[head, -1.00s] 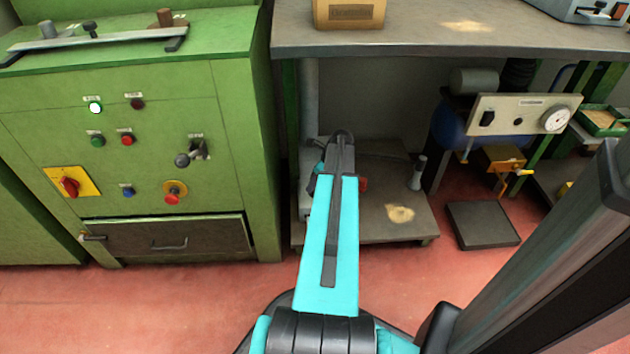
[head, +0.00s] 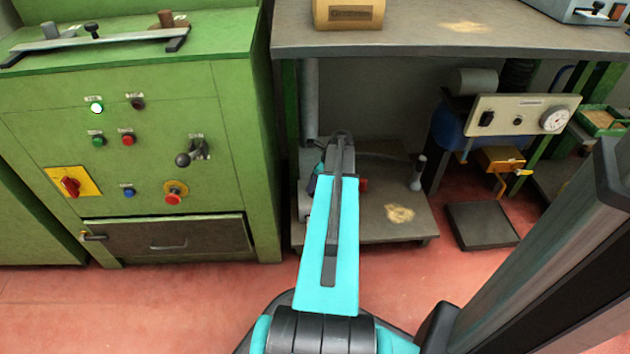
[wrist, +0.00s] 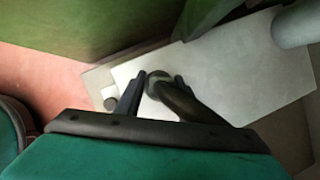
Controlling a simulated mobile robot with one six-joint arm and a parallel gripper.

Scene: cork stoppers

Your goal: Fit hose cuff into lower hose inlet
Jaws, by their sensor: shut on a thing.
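In the wrist view my gripper (wrist: 160,80) is shut on the hose cuff (wrist: 157,77), a dark piece with a rounded grey end between the fingers. A thick dark hose (wrist: 186,104) runs back from it to the lower right. A pale grey panel or box (wrist: 235,75) lies behind the fingers. I cannot make out the lower hose inlet or tell whether the cuff touches anything. In the head view my arm covers the gripper and cuff, low under the workbench beside the green cabinet.
The green cabinet (head: 235,130) stands close on the left. The workbench (head: 430,38) is overhead. A grey pipe (head: 310,100) rises behind. A blue tank (head: 448,128) stands right. Red floor is free in front.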

